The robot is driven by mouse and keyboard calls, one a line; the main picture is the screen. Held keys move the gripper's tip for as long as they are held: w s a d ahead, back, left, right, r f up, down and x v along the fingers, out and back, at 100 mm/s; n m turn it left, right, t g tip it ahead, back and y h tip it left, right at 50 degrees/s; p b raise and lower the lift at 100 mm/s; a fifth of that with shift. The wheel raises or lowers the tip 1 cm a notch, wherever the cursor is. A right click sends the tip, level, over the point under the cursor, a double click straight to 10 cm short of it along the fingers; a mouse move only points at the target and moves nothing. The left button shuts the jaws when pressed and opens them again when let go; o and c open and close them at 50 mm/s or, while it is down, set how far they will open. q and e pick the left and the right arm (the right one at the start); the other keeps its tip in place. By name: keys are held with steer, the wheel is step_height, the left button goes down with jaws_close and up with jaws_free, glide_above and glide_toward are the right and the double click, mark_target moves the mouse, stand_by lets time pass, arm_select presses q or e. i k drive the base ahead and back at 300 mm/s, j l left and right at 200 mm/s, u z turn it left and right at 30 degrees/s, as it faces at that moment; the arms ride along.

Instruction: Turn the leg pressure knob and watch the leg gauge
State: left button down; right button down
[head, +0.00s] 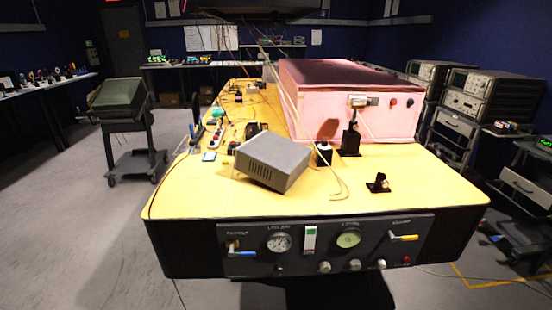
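A dark control panel (325,243) is set in the front edge of a yellow-topped table. It carries a white-faced gauge (279,241) left of middle and a greenish-faced gauge (348,239) right of middle. Small light labels stand above both gauges, too small to read surely, so I cannot tell which is the leg gauge. A round silver knob (324,267) and another knob (380,264) sit low on the panel. I cannot tell which sets leg pressure. The gauge needles are too small to read. Neither of my grippers shows.
Grey floor (80,235) is open at left.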

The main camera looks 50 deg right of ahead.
mark_target(278, 270)
steer(key=z, duration=1.8)
